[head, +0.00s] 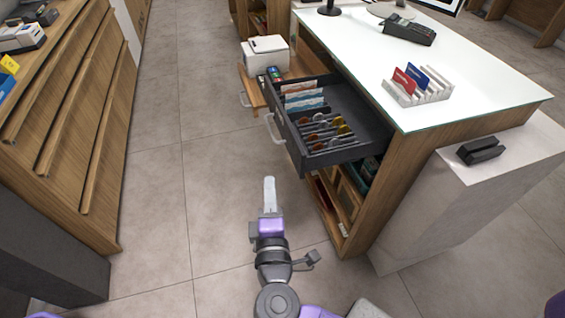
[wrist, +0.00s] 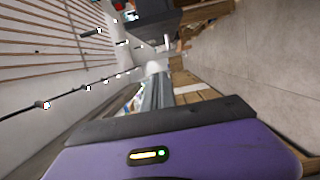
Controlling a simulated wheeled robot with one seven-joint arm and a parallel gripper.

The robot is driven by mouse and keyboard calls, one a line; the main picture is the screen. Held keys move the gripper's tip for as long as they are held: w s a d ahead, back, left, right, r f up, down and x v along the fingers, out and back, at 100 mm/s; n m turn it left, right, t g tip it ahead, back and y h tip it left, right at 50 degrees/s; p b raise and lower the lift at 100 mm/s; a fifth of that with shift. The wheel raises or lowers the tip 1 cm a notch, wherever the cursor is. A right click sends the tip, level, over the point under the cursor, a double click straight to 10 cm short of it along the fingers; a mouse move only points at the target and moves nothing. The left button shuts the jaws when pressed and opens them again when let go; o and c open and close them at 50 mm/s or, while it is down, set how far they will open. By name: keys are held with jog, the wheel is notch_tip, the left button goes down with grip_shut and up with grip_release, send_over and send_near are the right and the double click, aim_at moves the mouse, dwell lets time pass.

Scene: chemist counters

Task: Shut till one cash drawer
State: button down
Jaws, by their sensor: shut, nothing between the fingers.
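The cash drawer (head: 322,128) is dark grey and stands pulled out from the left side of the white-topped counter (head: 465,75). Banknotes and coins lie in its compartments. A light handle (head: 273,128) is on its front. My gripper (head: 269,183) is shut and empty, in front of and below the drawer in the head view, apart from it. In the wrist view, my gripper (wrist: 157,90) points away over the purple wrist housing, and a dark box-like shape, perhaps the drawer (wrist: 150,22), shows beyond it at the top.
A white printer (head: 265,50) sits on a pulled-out wooden shelf behind the drawer. A card terminal (head: 409,30) and a card rack (head: 416,88) stand on the counter. Wooden cabinets (head: 75,110) line the left. The tiled floor (head: 185,180) between is clear.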

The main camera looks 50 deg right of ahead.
jog(key=w+d+p, duration=0.2)
jog(key=w+d, duration=0.2)
jog(key=d, duration=0.7)
jog(key=shift+d, duration=0.1)
